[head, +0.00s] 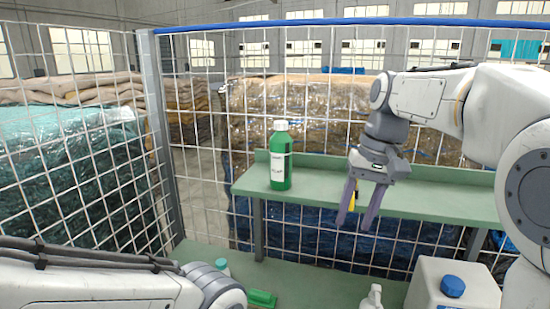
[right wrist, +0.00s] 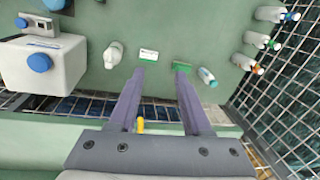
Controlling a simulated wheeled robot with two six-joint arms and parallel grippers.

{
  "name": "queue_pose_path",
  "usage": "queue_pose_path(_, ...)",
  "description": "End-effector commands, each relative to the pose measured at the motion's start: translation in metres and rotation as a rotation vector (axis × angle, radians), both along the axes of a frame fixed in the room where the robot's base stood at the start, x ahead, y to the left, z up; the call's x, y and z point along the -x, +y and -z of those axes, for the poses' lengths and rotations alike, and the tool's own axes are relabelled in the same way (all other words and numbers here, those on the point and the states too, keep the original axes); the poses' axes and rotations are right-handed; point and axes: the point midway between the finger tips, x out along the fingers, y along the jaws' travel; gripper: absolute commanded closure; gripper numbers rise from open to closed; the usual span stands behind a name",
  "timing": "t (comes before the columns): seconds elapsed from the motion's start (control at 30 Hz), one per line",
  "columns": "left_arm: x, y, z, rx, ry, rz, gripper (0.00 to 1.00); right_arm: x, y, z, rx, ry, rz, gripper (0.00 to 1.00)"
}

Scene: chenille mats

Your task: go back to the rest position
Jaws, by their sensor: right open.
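My right gripper (head: 357,221) is open in the head view, with its purple fingers pointing down in front of the green shelf (head: 425,201). In the right wrist view its two fingers (right wrist: 165,70) stand apart with nothing gripped between them. A small yellow item shows between the fingers in the head view (head: 352,202) and near their base in the right wrist view (right wrist: 140,125); I cannot tell what it is. My left arm (head: 110,288) enters at the bottom left of the head view, and its gripper is out of view.
A green bottle (head: 281,160) stands upright on the shelf, left of my right gripper. A white canister (head: 430,285) with a blue cap stands at the lower right. A wire-mesh fence (head: 310,60) runs behind the shelf.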

Motion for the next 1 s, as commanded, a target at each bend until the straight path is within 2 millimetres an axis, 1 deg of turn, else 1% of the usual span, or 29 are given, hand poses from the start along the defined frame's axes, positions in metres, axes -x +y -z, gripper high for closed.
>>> queue_pose_path(0.03, 0.000, 0.000, 0.010, 0.000, 0.000, 0.000, 0.51, 0.008, 0.013, 0.016, 0.003, -0.001, -0.035, 0.52)
queue_pose_path(0.17, 0.000, 0.000, 0.024, 0.000, 0.000, -0.001, 0.51, 0.032, 0.042, 0.051, 0.016, -0.005, -0.128, 0.52)
queue_pose_path(0.27, 0.000, 0.000, 0.040, 0.000, 0.000, -0.002, 0.51, 0.061, 0.068, 0.090, 0.027, -0.010, -0.229, 0.52)
queue_pose_path(0.3, 0.000, 0.000, 0.048, 0.000, 0.000, -0.003, 0.51, 0.076, 0.079, 0.109, 0.033, -0.015, -0.279, 0.52)
queue_pose_path(0.37, 0.000, 0.000, 0.060, 0.000, 0.000, -0.003, 0.51, 0.103, 0.093, 0.140, 0.044, -0.024, -0.360, 0.52)
queue_pose_path(0.4, 0.000, 0.000, 0.068, 0.000, 0.000, -0.004, 0.51, 0.122, 0.100, 0.161, 0.051, -0.028, -0.415, 0.52)
queue_pose_path(0.47, 0.000, 0.000, 0.077, 0.000, 0.000, -0.005, 0.51, 0.148, 0.106, 0.189, 0.060, -0.038, -0.492, 0.52)
queue_pose_path(0.5, 0.000, 0.000, 0.083, 0.000, 0.000, -0.005, 0.51, 0.165, 0.109, 0.206, 0.064, -0.044, -0.540, 0.52)
queue_pose_path(0.6, 0.000, 0.000, 0.094, 0.000, 0.001, -0.006, 0.51, 0.198, 0.109, 0.241, 0.074, -0.056, -0.638, 0.52)
queue_pose_path(0.7, 0.000, 0.000, 0.099, 0.000, 0.001, -0.007, 0.51, 0.220, 0.106, 0.262, 0.081, -0.065, -0.703, 0.52)
queue_pose_path(0.77, 0.000, 0.000, 0.101, 0.000, 0.001, -0.007, 0.51, 0.228, 0.105, 0.269, 0.084, -0.069, -0.726, 0.52)
queue_pose_path(0.87, 0.000, 0.000, 0.101, 0.000, 0.001, -0.007, 0.51, 0.233, 0.104, 0.274, 0.085, -0.071, -0.742, 0.52)
queue_pose_path(1.0, 0.000, 0.000, 0.100, 0.000, 0.001, -0.007, 0.51, 0.233, 0.104, 0.273, 0.085, -0.070, -0.741, 0.52)
